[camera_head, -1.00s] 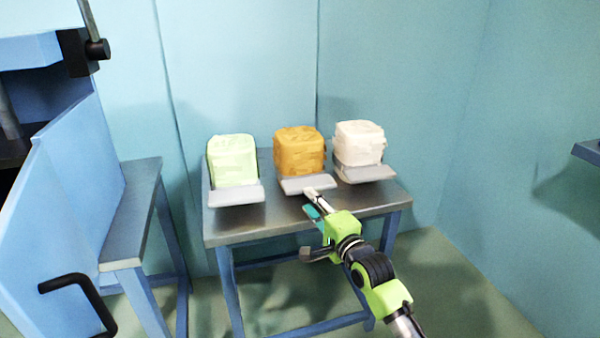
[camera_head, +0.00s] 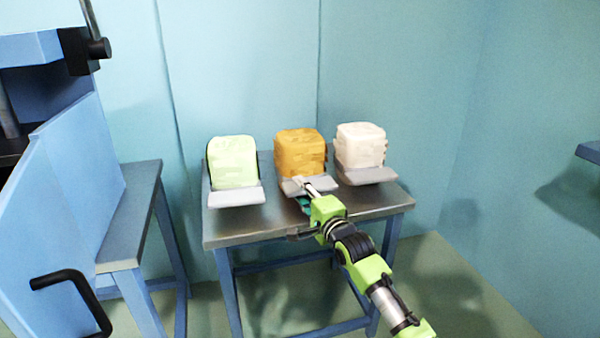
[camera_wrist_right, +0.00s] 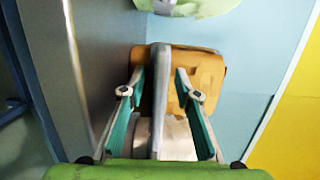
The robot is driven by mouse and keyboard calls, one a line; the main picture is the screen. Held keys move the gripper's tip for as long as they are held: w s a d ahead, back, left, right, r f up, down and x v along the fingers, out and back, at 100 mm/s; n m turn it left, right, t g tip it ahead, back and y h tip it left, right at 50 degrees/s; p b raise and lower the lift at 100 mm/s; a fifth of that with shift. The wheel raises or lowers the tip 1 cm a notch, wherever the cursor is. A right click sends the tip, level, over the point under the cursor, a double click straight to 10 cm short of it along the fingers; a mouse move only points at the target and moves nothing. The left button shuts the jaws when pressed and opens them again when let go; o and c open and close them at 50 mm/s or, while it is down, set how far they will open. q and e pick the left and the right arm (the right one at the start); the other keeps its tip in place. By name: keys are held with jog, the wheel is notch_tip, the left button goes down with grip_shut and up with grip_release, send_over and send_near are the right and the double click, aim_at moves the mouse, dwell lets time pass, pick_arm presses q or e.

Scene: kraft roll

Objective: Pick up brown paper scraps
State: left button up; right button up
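A brown-orange block of paper scraps (camera_head: 300,152) stands on the metal table, between a pale green block (camera_head: 233,161) and a white block (camera_head: 360,146). It sits behind a grey tray lip (camera_head: 292,186). My right gripper (camera_head: 303,185) is at this lip, in front of the brown block. In the right wrist view, its teal fingers (camera_wrist_right: 160,92) are spread apart, with the upright grey lip (camera_wrist_right: 159,85) between them and the brown block (camera_wrist_right: 203,69) just beyond. Visible gaps separate the fingers from the lip. My left gripper is out of view.
The metal table (camera_head: 245,226) has a bare front strip. The pale green and white blocks have similar grey lips close on either side. A blue cabinet door with a black handle (camera_head: 72,285) and a side table (camera_head: 130,215) stand at left.

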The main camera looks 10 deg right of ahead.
grip_shut()
